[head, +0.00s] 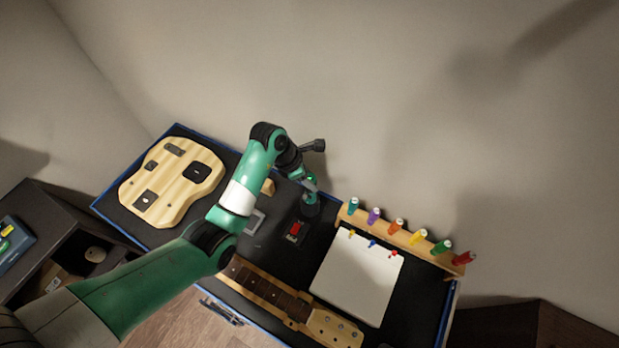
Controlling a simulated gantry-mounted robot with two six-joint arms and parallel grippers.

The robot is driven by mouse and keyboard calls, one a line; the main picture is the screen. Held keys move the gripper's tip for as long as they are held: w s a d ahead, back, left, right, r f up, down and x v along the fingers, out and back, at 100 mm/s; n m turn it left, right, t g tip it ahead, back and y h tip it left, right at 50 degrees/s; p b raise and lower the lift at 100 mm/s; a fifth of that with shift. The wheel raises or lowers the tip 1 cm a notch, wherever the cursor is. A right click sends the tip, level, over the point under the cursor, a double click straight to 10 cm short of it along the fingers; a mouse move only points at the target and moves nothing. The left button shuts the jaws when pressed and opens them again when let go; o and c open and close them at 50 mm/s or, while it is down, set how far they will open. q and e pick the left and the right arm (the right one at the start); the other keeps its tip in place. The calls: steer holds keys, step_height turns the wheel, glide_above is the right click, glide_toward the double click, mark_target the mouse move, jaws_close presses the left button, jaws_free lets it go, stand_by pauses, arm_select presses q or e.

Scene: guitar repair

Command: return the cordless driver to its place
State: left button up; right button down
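My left arm reaches in from the lower left over the workbench, and its gripper (307,184) points down near the bench's back edge. A small teal and dark upright thing, which looks like the cordless driver (311,205), is right at the fingertips. The view is too small to show whether the fingers are closed on it or only beside it. Just in front of it is a dark block or holder with a red part (294,232); I cannot tell if this is the driver's place. My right gripper is not in view.
A wooden guitar body (160,205) lies at the left of the black-topped bench (272,255). A guitar neck (270,293) lies along the front edge. A white sheet (352,282) lies at right, before a wooden rack (428,252) of several coloured-handled tools.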

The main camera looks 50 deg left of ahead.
arm_select(q)
steer(key=o, duration=0.5)
steer(key=shift+c, duration=0.2)
steer(key=p+v, duration=0.4)
steer(key=v, duration=0.7)
steer(key=shift+r, duration=0.35)
